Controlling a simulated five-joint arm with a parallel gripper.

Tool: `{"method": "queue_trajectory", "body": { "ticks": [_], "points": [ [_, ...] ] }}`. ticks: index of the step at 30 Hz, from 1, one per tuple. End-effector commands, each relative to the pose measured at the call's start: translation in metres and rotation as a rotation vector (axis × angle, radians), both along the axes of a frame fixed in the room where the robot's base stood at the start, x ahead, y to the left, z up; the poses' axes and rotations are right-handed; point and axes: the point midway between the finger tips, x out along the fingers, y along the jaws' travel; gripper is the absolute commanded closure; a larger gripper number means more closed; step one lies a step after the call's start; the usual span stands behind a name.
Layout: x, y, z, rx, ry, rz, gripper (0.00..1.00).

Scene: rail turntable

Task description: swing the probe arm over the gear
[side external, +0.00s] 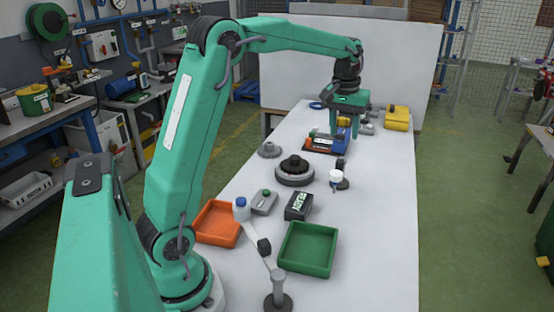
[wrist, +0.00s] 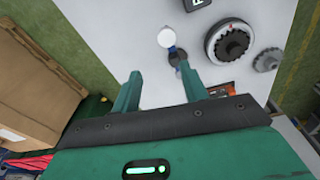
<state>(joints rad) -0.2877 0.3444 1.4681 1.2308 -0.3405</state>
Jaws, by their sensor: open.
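A dark toothed gear (side external: 295,165) sits on a round grey turntable (side external: 294,180) mid-table. The gear also shows at the upper right of the wrist view (wrist: 232,43). What looks like the probe arm (side external: 255,234) is a pale bar running from a grey post (side external: 278,288) at the front edge, with a black block (side external: 264,247) on it. The bar points away from the post and lies clear of the gear. My gripper (side external: 345,136) is open and empty above the far part of the table, beyond and right of the gear. Its fingers show in the wrist view (wrist: 160,82).
Near the gear are a small grey gear (side external: 269,150), a white-capped item (side external: 336,176) and a black box (side external: 299,206). Orange (side external: 217,222) and green (side external: 308,248) trays stand nearer. A blue-capped bottle (side external: 241,209) stands by the bar's far end.

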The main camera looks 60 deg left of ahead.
Motion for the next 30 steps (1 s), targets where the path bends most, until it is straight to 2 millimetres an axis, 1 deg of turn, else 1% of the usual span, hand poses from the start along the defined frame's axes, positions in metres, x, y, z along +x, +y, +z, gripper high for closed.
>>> {"method": "queue_trajectory", "body": {
  "ticks": [1,6,12,17,25,30],
  "points": [
    [0.007,0.008,-0.008,-0.005,0.014,0.022,0.56],
    [0.026,0.030,-0.030,-0.020,0.053,0.087,0.56],
    [0.039,0.049,-0.050,-0.032,0.083,0.140,0.56],
    [0.042,0.054,-0.056,-0.035,0.091,0.157,0.56],
    [0.043,0.055,-0.059,-0.036,0.093,0.158,0.56],
    [0.043,0.055,-0.069,-0.036,0.094,0.158,0.56]
  ]
}}
